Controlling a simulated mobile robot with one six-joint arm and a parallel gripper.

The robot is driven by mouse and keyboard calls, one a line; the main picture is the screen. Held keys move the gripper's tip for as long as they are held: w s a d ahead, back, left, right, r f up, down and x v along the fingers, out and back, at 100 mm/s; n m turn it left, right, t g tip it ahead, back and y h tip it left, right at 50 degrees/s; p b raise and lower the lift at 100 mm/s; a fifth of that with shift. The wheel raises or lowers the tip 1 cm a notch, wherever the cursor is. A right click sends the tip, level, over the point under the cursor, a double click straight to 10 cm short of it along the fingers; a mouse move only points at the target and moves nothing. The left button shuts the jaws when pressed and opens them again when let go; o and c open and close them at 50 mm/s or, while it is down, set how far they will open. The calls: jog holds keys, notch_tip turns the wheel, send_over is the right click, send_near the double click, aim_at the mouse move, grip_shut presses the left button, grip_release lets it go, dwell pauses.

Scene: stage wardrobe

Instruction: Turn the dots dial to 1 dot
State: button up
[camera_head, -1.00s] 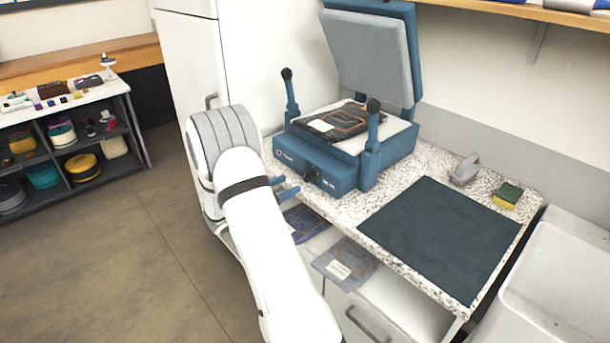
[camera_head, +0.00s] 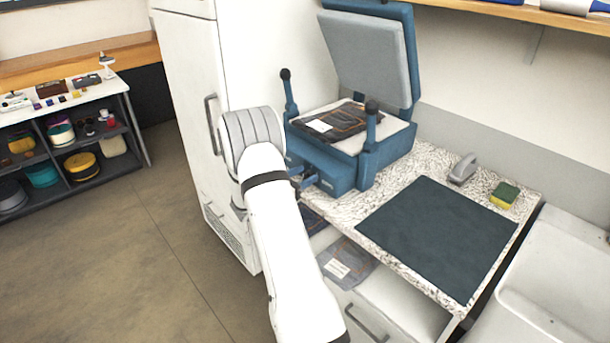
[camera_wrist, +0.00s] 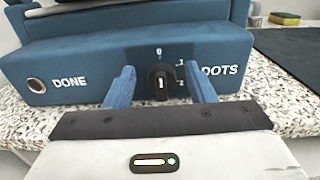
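The dots dial (camera_wrist: 161,79) is a black round knob on the blue front of the press, left of the white word DOTS. A pale line on the knob looks upright, towards the mark at the top; more small marks lie to its right. My gripper (camera_wrist: 160,68) is open, with one blue finger on each side of the dial. Gaps show between the fingers and the knob, so it is not gripped. In the head view my gripper (camera_head: 303,182) is at the press front, and my arm partly hides it and the dial.
The blue press (camera_head: 345,168) stands open with a dark garment (camera_head: 345,122) on its pad. A round DONE button (camera_wrist: 37,85) is at left on its front. A dark mat (camera_head: 440,235), a grey iron-like tool (camera_head: 463,168) and a sponge (camera_head: 504,195) lie on the speckled counter.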

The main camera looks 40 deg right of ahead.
jog(key=c, duration=0.9)
jog(key=shift+d+r, duration=0.1)
jog(key=shift+d, duration=0.05)
jog(key=shift+f+m+b, duration=0.4)
jog(key=shift+b, duration=0.8)
jog(key=m+b, duration=0.1)
jog(key=b, duration=0.1)
jog(key=m+b, duration=0.1)
jog(key=b, duration=0.2)
jog(key=m+b, duration=0.2)
jog(key=shift+s+a+f+b, duration=0.2)
jog(key=shift+s+f+b, duration=0.05)
jog(key=shift+f+b, duration=0.15)
jog(key=m+b, duration=0.5)
jog(key=b, duration=0.4)
jog(key=shift+s, duration=0.2)
jog(key=m+b, duration=0.1)
jog(key=b, duration=0.1)
jog(key=shift+r+m+b, duration=0.15)
jog(key=shift+m+b, duration=0.15)
jog(key=shift+b, duration=0.1)
jog(key=shift+r, duration=0.1)
